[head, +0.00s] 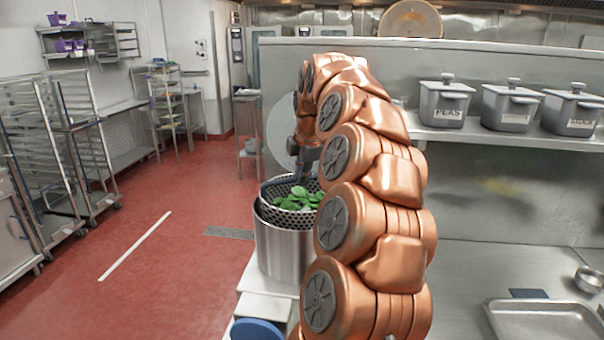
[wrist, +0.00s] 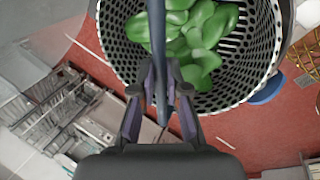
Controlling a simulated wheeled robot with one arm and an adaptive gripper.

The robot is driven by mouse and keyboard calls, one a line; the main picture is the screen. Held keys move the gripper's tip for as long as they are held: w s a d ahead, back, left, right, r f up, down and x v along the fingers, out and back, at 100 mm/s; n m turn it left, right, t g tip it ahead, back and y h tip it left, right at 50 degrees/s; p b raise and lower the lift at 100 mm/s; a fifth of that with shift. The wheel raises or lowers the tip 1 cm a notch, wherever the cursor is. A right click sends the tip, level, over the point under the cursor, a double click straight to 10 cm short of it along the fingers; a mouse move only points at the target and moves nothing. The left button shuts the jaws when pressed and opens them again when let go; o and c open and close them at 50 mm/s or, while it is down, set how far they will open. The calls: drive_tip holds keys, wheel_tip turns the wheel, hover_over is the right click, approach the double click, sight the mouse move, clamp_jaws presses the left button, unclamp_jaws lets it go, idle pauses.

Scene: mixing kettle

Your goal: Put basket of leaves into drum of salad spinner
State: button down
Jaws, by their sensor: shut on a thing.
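The perforated metal basket (head: 316,222) holds green leaves (head: 297,199). It sits at the mouth of the shiny steel drum (head: 283,252), with its upper part above the drum rim. I cannot tell how far down it reaches or whether it touches the drum. My gripper (head: 303,168) is above the basket's far side, partly hidden by my arm. In the wrist view my gripper (wrist: 160,98) is shut on the dark handle bar of the basket (wrist: 113,28), with the leaves (wrist: 190,38) inside. The drum is hard to make out there.
A pale round disc (head: 280,128) stands upright behind the drum. A steel counter (head: 480,262) with a tray (head: 545,320) is at the right. Lidded grey containers (head: 445,103) stand on the shelf. Rolling racks (head: 75,150) are at the left, with open red floor (head: 165,240) between.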

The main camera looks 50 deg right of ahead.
drive_tip(key=shift+f+b, duration=1.95)
drive_tip(key=shift+f, duration=2.05)
drive_tip(key=c, duration=1.1)
unclamp_jaws()
drive_tip(key=shift+o, duration=0.3)
drive_tip(key=o, duration=0.4)
drive_tip(key=shift+p+v, duration=1.15)
drive_tip(key=shift+v, duration=2.35)
drive_tip(key=shift+a, duration=0.1)
